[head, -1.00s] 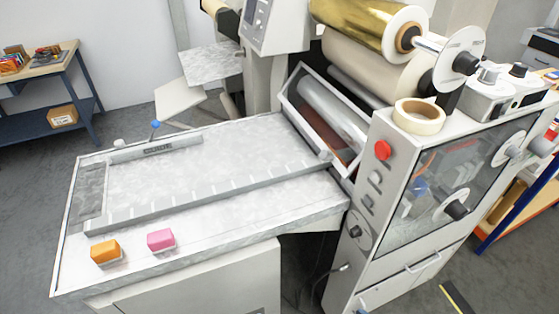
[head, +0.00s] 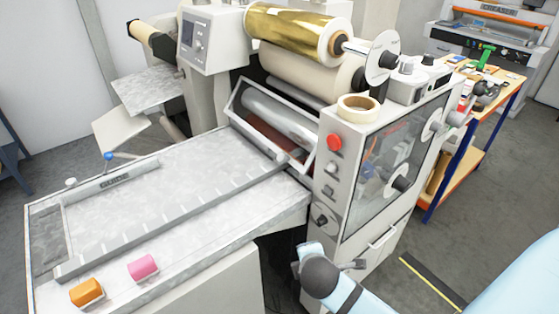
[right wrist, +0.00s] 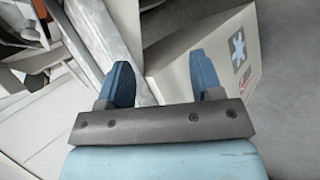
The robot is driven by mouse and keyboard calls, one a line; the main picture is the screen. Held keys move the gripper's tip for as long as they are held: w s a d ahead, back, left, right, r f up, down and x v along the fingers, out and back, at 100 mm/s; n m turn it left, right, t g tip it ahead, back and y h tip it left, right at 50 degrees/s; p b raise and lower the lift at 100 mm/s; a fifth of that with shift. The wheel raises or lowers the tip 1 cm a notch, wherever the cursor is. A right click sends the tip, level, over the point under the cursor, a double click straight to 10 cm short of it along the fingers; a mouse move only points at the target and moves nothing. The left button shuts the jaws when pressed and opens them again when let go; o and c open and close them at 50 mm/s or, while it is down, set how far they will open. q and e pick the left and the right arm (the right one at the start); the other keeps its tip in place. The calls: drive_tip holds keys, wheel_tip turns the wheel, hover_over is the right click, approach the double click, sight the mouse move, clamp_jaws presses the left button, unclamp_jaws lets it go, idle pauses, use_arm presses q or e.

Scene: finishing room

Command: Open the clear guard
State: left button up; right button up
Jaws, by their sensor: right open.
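The clear guard (head: 270,128) is a grey-framed transparent panel across the rollers at the feed end of the machine's table. It lies slanted over the opening, with a roller and a reddish-brown surface showing through it. My right gripper (head: 332,262) is low in front of the machine's right cabinet, below and apart from the guard. In the right wrist view my right gripper (right wrist: 162,78) is open, with two blue fingers spread and nothing between them. My left gripper is out of view.
A red button (head: 334,142) and a tape roll (head: 358,106) are on the right cabinet (head: 318,215). A gold foil roll (head: 295,30) sits above.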

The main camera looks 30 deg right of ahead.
drive_tip(key=w+d+r+n+t+h, duration=0.3)
drive_tip(key=w+n+t+h, duration=0.1)
drive_tip(key=w+n, duration=0.65)
drive_tip(key=n+t+h, duration=0.1)
drive_tip(key=n+t, duration=0.3)
drive_tip(key=n, duration=0.9)
approach(282, 160)
drive_tip(key=shift+v, duration=1.15)
drive_tip(key=shift+w+d, duration=0.1)
drive_tip(key=shift+w, duration=0.2)
drive_tip(key=p+x, duration=0.1)
drive_tip(key=x, duration=1.2)
drive_tip(key=shift+d+f+p, duration=0.1)
drive_tip(key=shift+p, duration=0.25)
drive_tip(key=shift+c, duration=0.2)
clamp_jaws()
